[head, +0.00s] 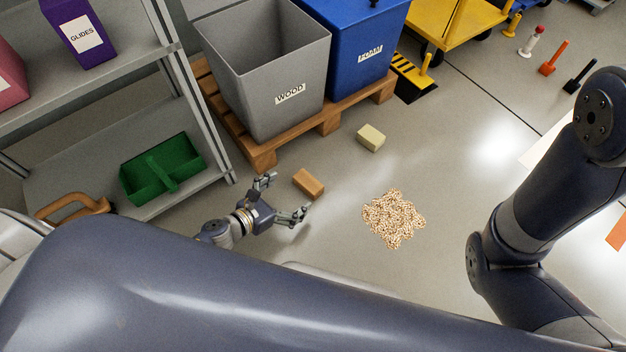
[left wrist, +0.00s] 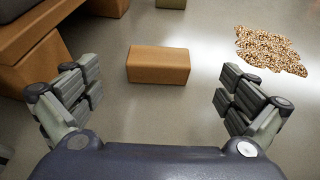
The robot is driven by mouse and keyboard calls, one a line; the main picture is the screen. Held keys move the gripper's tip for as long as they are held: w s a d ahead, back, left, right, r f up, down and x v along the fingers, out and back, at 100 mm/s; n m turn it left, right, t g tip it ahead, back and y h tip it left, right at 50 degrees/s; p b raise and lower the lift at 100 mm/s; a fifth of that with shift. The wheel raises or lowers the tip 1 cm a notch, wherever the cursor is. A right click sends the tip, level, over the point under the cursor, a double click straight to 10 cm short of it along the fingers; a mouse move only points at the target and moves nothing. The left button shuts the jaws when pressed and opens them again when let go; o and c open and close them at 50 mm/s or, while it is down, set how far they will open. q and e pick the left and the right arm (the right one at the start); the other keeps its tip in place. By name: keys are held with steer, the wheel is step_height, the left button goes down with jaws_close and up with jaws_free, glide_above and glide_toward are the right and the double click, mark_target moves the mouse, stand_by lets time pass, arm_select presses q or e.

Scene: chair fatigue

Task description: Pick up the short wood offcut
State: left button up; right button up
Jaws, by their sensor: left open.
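The short wood offcut (head: 308,184) is a small orange-brown block lying on the floor, in front of the pallet. In the left wrist view the offcut (left wrist: 158,65) lies ahead of my fingers, nearer the left finger. My left gripper (head: 279,198) is open and empty, with its fingers spread toward the offcut; the left wrist view shows the open fingers (left wrist: 158,95) with clear floor between them. No contact with the block shows. My right arm shows at the right of the head view, but its gripper is out of view.
A grey bin labelled WOOD (head: 290,94) and a blue bin (head: 368,70) stand on a wooden pallet (head: 262,155). A pale block (head: 371,138) and a pile of shavings (head: 393,218) lie on the floor. A shelf with a green tray (head: 190,150) is left.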

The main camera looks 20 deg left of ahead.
mark_target(308, 182)
arm_select(q)
steer(key=x, duration=0.3)
steer(key=shift+b, duration=0.35)
steer(key=b+x, duration=0.2)
steer(key=x, duration=0.2)
steer(key=shift+w+f, duration=0.1)
steer(key=shift+w+d+f, duration=0.1)
steer(key=shift+w+d, duration=0.1)
steer(key=shift+w, duration=0.25)
steer(key=c, duration=1.2)
